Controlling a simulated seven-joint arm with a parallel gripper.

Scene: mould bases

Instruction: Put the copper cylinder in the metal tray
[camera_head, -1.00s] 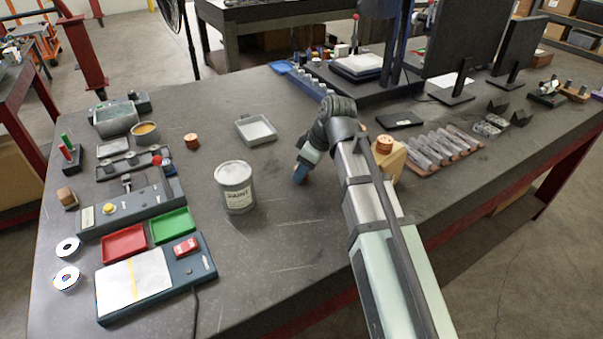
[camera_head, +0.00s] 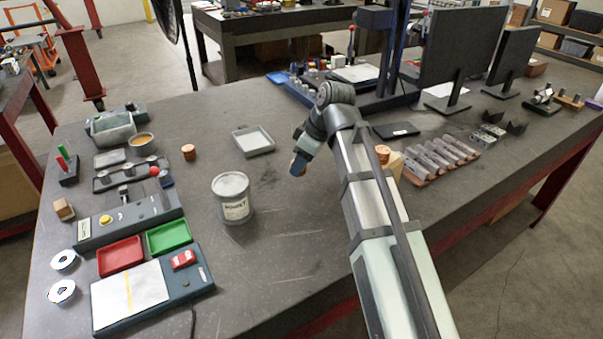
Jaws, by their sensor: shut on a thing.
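The metal tray (camera_head: 268,149) is a shallow, empty grey tray in the middle of the table. My gripper (camera_head: 298,167) is to the right of the tray, a little nearer the front. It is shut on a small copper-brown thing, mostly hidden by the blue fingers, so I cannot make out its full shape. A copper cylinder (camera_head: 189,152) stands upright on the table left of the tray. Another copper-coloured piece (camera_head: 382,152) shows on the tan block (camera_head: 394,164), partly hidden behind my arm.
A paint tin (camera_head: 233,203) stands in front of the tray. Grey bars on a wooden board (camera_head: 420,178) lie right of my arm. Red and green trays (camera_head: 120,255), a scale and controls fill the left side. The table between the tray and my gripper is clear.

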